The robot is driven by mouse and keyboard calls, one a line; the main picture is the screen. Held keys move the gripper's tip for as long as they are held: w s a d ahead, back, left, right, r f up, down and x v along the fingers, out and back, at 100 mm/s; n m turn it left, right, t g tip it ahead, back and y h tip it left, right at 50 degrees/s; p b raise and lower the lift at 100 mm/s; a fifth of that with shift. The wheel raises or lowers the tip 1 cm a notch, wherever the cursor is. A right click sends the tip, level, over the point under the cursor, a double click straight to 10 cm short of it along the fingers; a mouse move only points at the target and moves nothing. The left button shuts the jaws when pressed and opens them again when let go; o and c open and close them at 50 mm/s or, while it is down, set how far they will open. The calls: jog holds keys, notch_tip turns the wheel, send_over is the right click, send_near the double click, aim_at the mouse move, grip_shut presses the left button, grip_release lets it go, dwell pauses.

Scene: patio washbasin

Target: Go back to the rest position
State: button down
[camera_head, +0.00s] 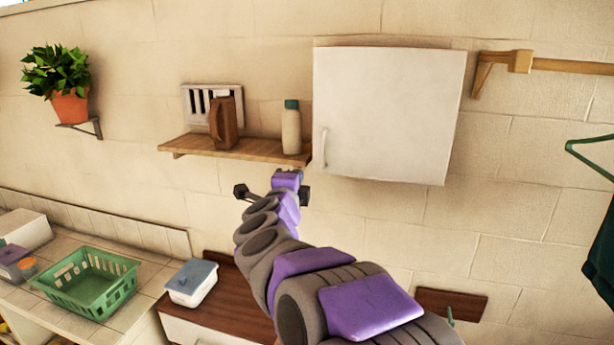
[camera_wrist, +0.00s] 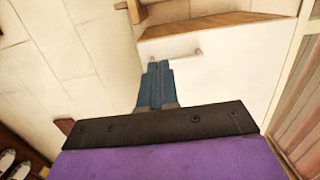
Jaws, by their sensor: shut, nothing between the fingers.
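My gripper (camera_wrist: 158,68) shows in the wrist view with its two blue-grey fingers together and nothing between them. In the head view my purple and grey arm reaches forward, and the dark ends of the gripper's crossbar show just below the wooden wall shelf (camera_head: 235,148). The fingertips are hidden there behind the arm. In the wrist view a white front with a pale handle (camera_wrist: 186,55) lies beyond the fingers. I cannot tell whether the fingers touch it.
A green basket (camera_head: 88,283) and a lidded white box (camera_head: 192,284) stand lower left. A green hanger (camera_head: 580,150) is at right.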

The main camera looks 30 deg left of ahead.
jog(key=s+d+f+n+g+b, duration=0.4)
jog(key=s+d+f+n, duration=0.15)
jog(key=d+f, duration=0.4)
jog(key=s+d+f+n+g+b, duration=0.4)
jog(key=s+d+f+b, duration=0.15)
jog(key=d+f, duration=0.35)
jog(key=s+d+f+n+g+b, duration=0.45)
jog(key=s+d+f, duration=0.3)
jog(key=f, duration=0.25)
jog(key=s+d+f+g+h+b, duration=0.1)
jog(key=s+d+f+g, duration=0.1)
jog(key=s+d+f, duration=0.2)
jog(key=s+d+f+g+h+b, duration=0.2)
jog(key=s+d+f, duration=0.3)
jog(key=s+d, duration=0.4)
jog(key=s+d+f+n+g+h+b, duration=0.1)
jog(key=s+d+f, duration=0.4)
jog(key=s, duration=0.5)
jog(key=shift+s+d+f+g+h+b, duration=0.2)
jog(key=shift+s+d+g+h+b, duration=0.15)
jog(key=shift+d+g, duration=0.6)
